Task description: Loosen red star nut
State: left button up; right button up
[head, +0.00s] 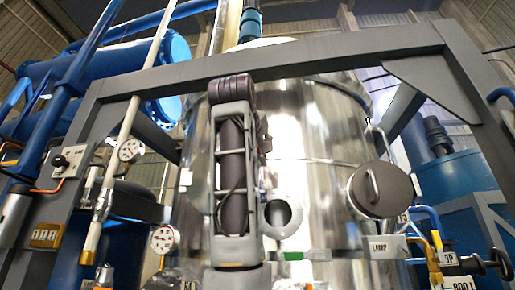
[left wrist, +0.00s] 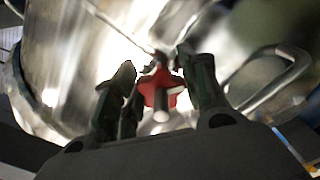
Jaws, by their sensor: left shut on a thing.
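The red star nut (left wrist: 158,90) shows in the left wrist view, on a pale metal rod whose end points toward the camera. My left gripper (left wrist: 157,72) has one dark finger on each side of the nut and is shut on it. Behind them is the shiny curved metal of a vessel. In the head view I cannot make out the nut or the fingertips. My right gripper is in neither view.
The steel vessel (head: 315,125) stands behind a grey frame (head: 290,58). It has a round port (head: 281,217) and a round grey cover with a handle (head: 381,189). Gauges (head: 163,239) and pipes stand at left. A curved metal handle (left wrist: 275,80) is right of the gripper.

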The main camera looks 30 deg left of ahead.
pick_arm(q)
jog(key=shift+w+f+n, duration=0.1)
jog(key=shift+f+n, duration=0.05)
jog(key=shift+n, duration=0.45)
jog(key=o, duration=1)
jog(key=shift+o, duration=0.2)
jog(key=shift+d, duration=0.1)
jog(key=shift+s, duration=0.2)
jog(key=v, duration=1.1)
jog(key=shift+s+d, duration=0.15)
jog(key=shift+s, duration=0.2)
